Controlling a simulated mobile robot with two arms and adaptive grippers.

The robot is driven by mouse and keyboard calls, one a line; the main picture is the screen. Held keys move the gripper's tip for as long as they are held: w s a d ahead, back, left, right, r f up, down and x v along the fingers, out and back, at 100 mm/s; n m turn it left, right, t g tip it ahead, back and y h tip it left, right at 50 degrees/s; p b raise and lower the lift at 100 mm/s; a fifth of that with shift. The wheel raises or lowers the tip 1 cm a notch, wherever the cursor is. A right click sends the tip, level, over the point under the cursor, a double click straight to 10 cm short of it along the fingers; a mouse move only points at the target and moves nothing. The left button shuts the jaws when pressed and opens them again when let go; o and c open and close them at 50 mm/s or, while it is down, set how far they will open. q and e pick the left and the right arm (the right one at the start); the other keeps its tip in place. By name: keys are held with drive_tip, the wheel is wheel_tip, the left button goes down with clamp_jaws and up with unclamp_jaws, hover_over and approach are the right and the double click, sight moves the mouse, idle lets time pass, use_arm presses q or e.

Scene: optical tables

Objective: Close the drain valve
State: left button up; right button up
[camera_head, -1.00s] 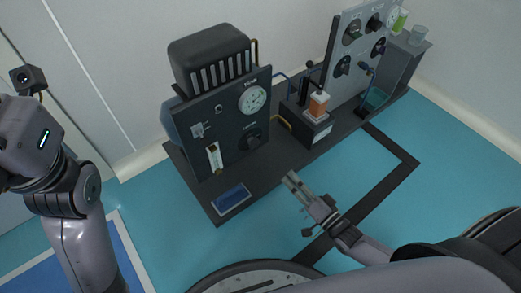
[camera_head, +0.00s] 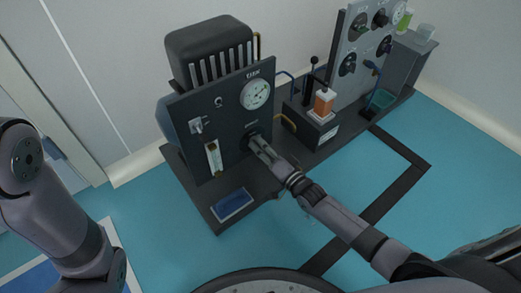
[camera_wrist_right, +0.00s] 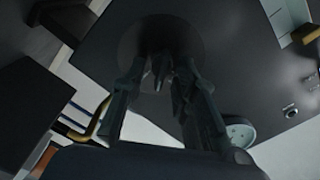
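The dark round valve knob (camera_head: 248,138) sits low on the right of the black pump panel (camera_head: 219,125), below a white dial gauge (camera_head: 255,94). I cannot read its label. My right gripper (camera_head: 256,146) is at the knob and hides most of it. In the right wrist view, the fingers of the right gripper (camera_wrist_right: 162,72) are spread, with the dark knob's round base (camera_wrist_right: 160,36) just beyond and part of its handle between the tips. Contact is unclear. My left arm is at the left edge; its gripper is out of view.
A blue tray (camera_head: 233,204) lies at the base's front. The teal floor (camera_head: 345,178) in front is partly clear.

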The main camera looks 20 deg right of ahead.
drive_tip(key=shift+w+a, duration=0.15)
drive_tip(key=shift+w, duration=0.2)
drive_tip(key=shift+c, duration=0.2)
clamp_jaws()
